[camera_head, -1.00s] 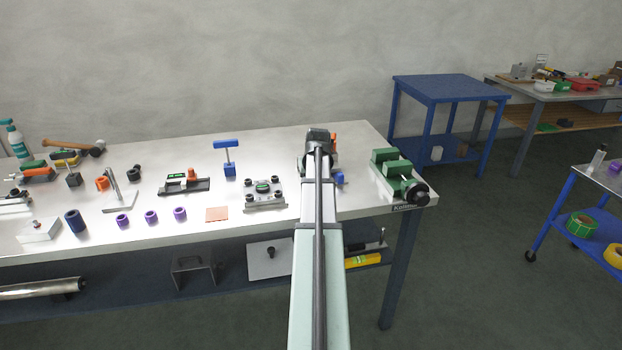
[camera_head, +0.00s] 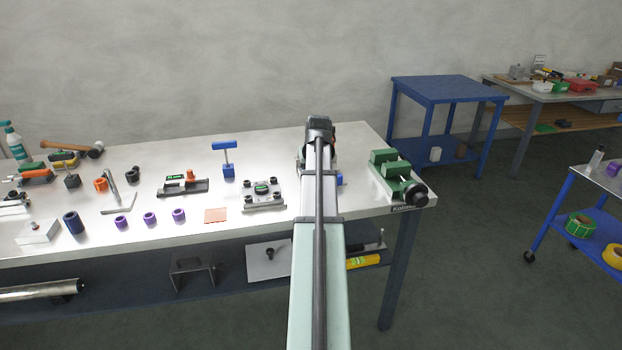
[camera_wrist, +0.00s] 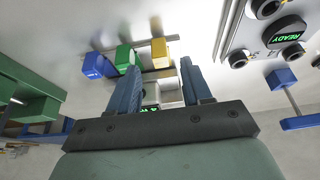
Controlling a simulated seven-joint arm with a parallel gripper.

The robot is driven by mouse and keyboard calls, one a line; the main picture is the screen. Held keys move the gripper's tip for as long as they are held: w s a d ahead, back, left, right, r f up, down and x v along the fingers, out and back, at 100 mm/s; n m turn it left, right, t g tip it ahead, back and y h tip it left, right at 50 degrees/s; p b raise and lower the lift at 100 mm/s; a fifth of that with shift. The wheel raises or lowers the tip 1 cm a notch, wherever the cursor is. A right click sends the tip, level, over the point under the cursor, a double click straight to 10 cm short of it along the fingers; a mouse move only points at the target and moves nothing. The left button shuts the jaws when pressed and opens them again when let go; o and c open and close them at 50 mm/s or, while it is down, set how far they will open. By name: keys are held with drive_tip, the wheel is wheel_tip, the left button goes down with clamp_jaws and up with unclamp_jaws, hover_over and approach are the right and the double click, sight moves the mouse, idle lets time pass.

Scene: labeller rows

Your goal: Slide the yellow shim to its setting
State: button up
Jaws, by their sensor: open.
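The yellow shim (camera_wrist: 160,53) shows in the wrist view as a small yellow block at the end of a row, just beyond my fingertips. A green block (camera_wrist: 125,58) and a blue block (camera_wrist: 97,66) sit beside it along a thin metal rail (camera_wrist: 125,45). My gripper (camera_wrist: 161,68) is open, with one blue finger on each side of a pale fixture with a small green display (camera_wrist: 154,108). I see no contact with the yellow shim. In the head view my arm hides the gripper and the shim; a bit of blue (camera_head: 340,180) shows beside the arm.
A green vise (camera_head: 398,175) is right of my arm, near the bench's end.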

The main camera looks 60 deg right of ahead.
drive_tip(key=v, duration=0.8)
drive_tip(key=shift+r, duration=0.1)
idle(0.4)
